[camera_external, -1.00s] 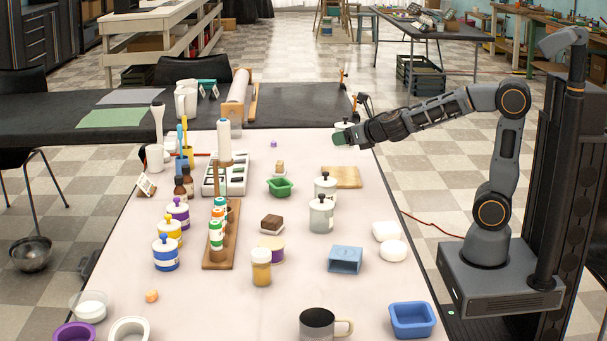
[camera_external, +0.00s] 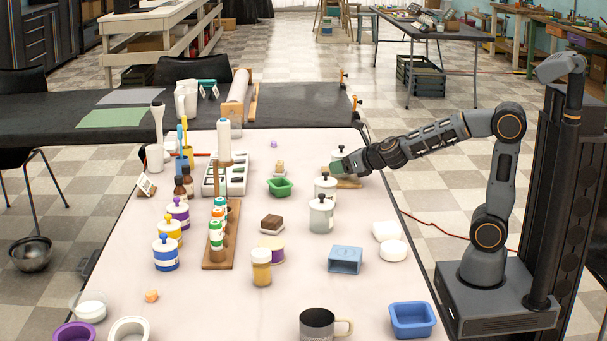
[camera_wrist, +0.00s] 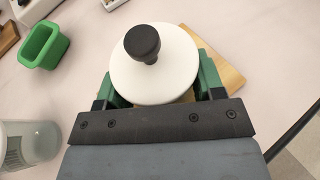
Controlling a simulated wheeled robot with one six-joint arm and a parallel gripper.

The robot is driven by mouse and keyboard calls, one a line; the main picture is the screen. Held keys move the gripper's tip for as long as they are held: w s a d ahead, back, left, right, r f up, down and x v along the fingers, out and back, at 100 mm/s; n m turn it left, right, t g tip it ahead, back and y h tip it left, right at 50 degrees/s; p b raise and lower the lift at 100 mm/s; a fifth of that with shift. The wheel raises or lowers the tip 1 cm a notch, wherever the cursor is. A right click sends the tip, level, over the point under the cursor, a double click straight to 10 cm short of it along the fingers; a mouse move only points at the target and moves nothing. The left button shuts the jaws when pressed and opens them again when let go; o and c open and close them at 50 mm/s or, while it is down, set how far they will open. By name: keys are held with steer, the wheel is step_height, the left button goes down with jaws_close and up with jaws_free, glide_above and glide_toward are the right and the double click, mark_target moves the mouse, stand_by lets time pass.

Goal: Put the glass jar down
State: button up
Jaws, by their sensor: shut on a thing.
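The glass jar (camera_external: 337,156), with a white lid and black knob, is in my gripper (camera_external: 343,164). The wrist view shows its lid (camera_wrist: 154,62) from above, between the green fingers of my gripper (camera_wrist: 155,90). The fingers are shut on the jar, and its body is mostly hidden under the lid. The jar looks upright, at the wooden board (camera_external: 349,184), which also shows beyond it in the wrist view (camera_wrist: 222,65). I cannot tell whether its base touches the board.
Two similar lidded jars stand just in front, the nearer one (camera_external: 321,215) and one closer to the board (camera_external: 325,189). A green mold (camera_external: 280,187) lies to the left. A blue mold (camera_external: 345,259) and white soaps (camera_external: 387,231) lie nearer. The table's right edge is close.

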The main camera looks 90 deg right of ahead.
steer(key=o, duration=0.5)
steer(key=shift+f, duration=0.15)
steer(key=o, duration=0.5)
steer(key=shift+r, duration=0.4)
steer(key=p+v, duration=0.3)
steer(key=v, duration=0.3)
steer(key=shift+a, duration=0.1)
steer(key=shift+s+a+r+p, duration=0.1)
steer(key=shift+s+a+p, duration=0.25)
steer(key=shift+s+p, duration=0.2)
